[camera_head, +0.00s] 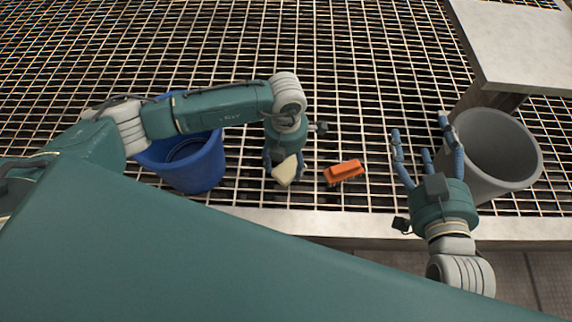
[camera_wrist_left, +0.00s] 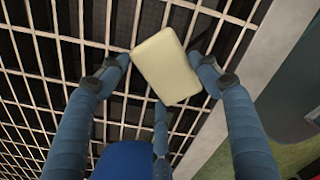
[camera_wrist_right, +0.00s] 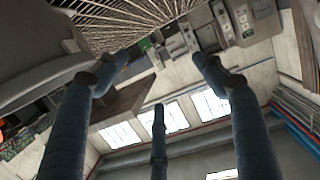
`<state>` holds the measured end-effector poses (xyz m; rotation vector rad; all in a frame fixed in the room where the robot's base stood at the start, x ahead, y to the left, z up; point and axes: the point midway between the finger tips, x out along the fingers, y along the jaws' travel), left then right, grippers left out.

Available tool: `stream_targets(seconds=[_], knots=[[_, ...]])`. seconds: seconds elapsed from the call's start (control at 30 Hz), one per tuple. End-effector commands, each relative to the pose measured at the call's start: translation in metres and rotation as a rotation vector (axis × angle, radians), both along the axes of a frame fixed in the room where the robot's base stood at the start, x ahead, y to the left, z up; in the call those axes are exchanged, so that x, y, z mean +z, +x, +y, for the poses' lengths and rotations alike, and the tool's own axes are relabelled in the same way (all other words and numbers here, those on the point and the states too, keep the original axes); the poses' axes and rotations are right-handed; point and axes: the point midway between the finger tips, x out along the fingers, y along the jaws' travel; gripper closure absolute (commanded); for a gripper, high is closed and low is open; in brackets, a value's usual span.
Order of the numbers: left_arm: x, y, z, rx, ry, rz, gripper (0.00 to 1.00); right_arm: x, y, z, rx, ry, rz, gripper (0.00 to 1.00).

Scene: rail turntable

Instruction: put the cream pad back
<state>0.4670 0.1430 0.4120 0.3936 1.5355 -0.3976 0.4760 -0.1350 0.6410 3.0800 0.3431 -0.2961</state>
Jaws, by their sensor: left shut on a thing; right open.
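The cream pad (camera_head: 286,170) is held in my left gripper (camera_head: 284,172), over the grating in the middle of the head view. In the left wrist view the cream pad (camera_wrist_left: 166,66) sits between the blue fingertips of my left gripper (camera_wrist_left: 165,82), with the grating behind it. My right gripper (camera_head: 424,142) is open and empty, beside the grey bin on the right, its fingers pointing up in the picture. In the right wrist view the fingers of my right gripper (camera_wrist_right: 160,75) are spread with nothing between them.
A blue bin (camera_head: 200,168) stands left of my left gripper, partly under my left arm. An orange brush-like block (camera_head: 344,172) lies just right of the pad. A grey bin (camera_head: 500,150) and a pale table (camera_head: 515,45) are at the right. The grating (camera_head: 200,50) behind is clear.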

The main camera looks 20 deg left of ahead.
Motion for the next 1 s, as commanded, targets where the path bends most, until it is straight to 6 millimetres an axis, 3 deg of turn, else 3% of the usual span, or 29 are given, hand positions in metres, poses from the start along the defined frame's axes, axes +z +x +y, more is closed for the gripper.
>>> stream_targets(seconds=[0.2, 0.77, 0.8, 0.87, 1.0], knots=[[-0.013, 0.000, 0.000, -0.001, 0.000, -0.001, 0.62, 0.020, 0.005, 0.004, 0.005, 0.022, -0.086, 0.31], [-0.016, 0.000, 0.000, -0.001, 0.000, -0.001, 0.62, 0.029, 0.006, 0.005, 0.007, 0.032, -0.125, 0.31], [-0.015, 0.000, 0.000, -0.001, 0.000, -0.001, 0.31, 0.030, 0.006, 0.005, 0.007, 0.032, -0.128, 0.31], [-0.015, 0.000, 0.000, -0.001, 0.000, 0.000, 0.19, 0.030, 0.006, 0.005, 0.007, 0.032, -0.128, 0.31], [-0.015, 0.000, 0.000, -0.001, 0.000, 0.000, 0.18, 0.030, 0.006, 0.005, 0.008, 0.032, -0.127, 0.31]])
